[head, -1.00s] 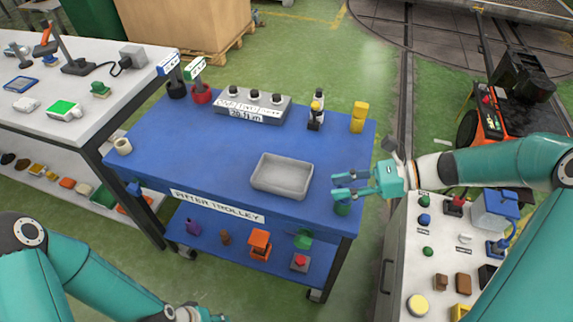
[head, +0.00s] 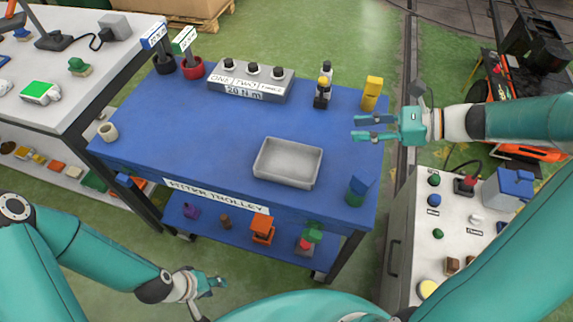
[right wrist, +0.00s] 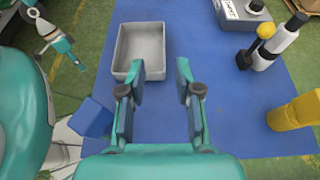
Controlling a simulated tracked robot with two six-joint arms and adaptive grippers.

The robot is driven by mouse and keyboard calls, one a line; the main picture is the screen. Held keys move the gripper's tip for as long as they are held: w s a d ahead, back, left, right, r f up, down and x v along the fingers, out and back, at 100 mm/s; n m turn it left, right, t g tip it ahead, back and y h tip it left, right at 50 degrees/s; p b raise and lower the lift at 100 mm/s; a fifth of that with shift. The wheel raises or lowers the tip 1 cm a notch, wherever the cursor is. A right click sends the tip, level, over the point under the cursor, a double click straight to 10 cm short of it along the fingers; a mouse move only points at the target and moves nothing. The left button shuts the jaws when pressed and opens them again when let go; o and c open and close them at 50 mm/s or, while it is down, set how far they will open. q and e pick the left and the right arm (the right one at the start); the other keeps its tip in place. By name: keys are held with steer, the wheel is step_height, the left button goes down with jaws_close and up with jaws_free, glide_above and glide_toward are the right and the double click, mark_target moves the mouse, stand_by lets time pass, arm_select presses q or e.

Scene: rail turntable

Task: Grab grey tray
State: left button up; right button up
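The grey tray (head: 287,163) is a shallow, empty rectangular tray lying flat on the blue trolley top, near its front edge right of the middle. It also shows in the right wrist view (right wrist: 140,50), just beyond and left of the fingers. My right gripper (head: 358,128) is open and empty, above the trolley's right side and apart from the tray; its two parted fingers show in the right wrist view (right wrist: 160,75). My left gripper (head: 217,284) is low in front of the trolley, below the top's level and away from the tray. Its fingers look slightly parted and empty.
A 20 N m block with several knobs (head: 250,82) stands at the back of the trolley. Black-and-yellow (head: 322,93) and yellow (head: 371,94) items stand right of it. A blue-green piece (head: 357,190) sits at the front right corner. The trolley top's left part is mostly clear.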

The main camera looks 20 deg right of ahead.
steer(key=f+b, duration=0.2)
steer(key=f, duration=0.1)
steer(key=f+b, duration=0.1)
steer(key=shift+w+d+f, duration=0.3)
steer(key=shift+f+b, duration=0.5)
steer(key=shift+b, duration=0.25)
glide_toward(294, 143)
steer(key=x, duration=0.4)
steer(key=shift+w+f, duration=0.3)
steer(key=shift+f, duration=0.2)
steer(key=x, duration=0.4)
steer(key=shift+a+r+p, duration=0.1)
steer(key=shift+a+p, duration=0.2)
steer(key=shift+a, duration=0.15)
steer(key=shift+w+a, duration=0.3)
arm_select(q)
steer(key=shift+w+d+f, duration=0.1)
steer(key=shift+w+f, duration=0.15)
steer(key=shift+f, duration=1)
steer(key=shift+w+f, duration=0.2)
steer(key=shift+f, duration=1.05)
arm_select(e)
jaws_close()
